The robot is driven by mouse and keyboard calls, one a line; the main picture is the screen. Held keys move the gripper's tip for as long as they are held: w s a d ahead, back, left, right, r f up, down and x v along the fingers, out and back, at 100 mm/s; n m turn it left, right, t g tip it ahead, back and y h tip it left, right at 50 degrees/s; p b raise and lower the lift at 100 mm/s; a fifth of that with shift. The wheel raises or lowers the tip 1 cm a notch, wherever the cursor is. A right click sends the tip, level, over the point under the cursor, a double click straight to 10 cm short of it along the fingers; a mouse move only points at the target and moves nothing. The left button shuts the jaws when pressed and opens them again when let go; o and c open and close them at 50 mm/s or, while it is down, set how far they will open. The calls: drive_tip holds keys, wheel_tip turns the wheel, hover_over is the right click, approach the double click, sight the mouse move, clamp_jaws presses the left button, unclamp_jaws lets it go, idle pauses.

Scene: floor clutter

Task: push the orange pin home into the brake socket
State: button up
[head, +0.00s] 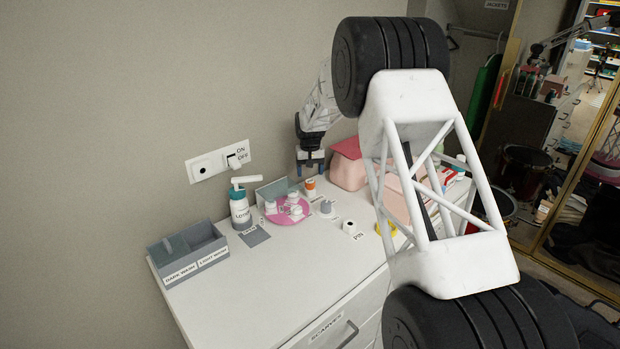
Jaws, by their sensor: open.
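My gripper (310,165) hangs fingers-down above the back of the white dresser top, near the wall. Its two blue-tipped fingers are apart and nothing shows between them. A small orange-and-white upright object (310,187) stands just below it; I cannot tell whether this is the orange pin. A white cylinder with a dark opening (349,227) stands farther forward, beside a label reading PIN (357,237). I cannot tell whether this cylinder is the brake socket. My arm covers part of the dresser's right side.
A pink dish (287,218) with several white jars and a pump bottle (239,204) stand left of my gripper. A grey divided tray (168,269) is at far left. The front left top is clear.

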sight(311, 182)
drive_tip(key=shift+r, duration=1.6)
drive_tip(key=shift+s+d+r, duration=0.2)
drive_tip(key=shift+r, duration=0.15)
drive_tip(key=s+d+r, duration=0.6)
drive_tip(key=s+r, duration=0.1)
drive_tip(key=s, duration=0.3)
drive_tip(key=s+d+r+m+t, duration=0.1)
drive_tip(key=s+d+r, duration=0.5)
drive_tip(key=s, duration=0.4)
drive_tip(key=s+d+r, duration=0.5)
drive_tip(key=s+r, duration=0.3)
drive_tip(key=s, duration=0.1)
drive_tip(key=s+d+f, duration=0.1)
drive_tip(key=s+d, duration=0.1)
drive_tip(key=s, duration=1)
drive_tip(key=s+d+m+t, duration=0.1)
drive_tip(key=s+d, duration=0.2)
drive_tip(key=s, duration=0.9)
drive_tip(key=s+d+f+m, duration=0.1)
drive_tip(key=s+d, duration=0.2)
drive_tip(key=s, duration=0.9)
drive_tip(key=shift+s+d+f+t, duration=0.25)
drive_tip(key=shift+s+f+t, duration=0.05)
drive_tip(key=shift+s, duration=0.05)
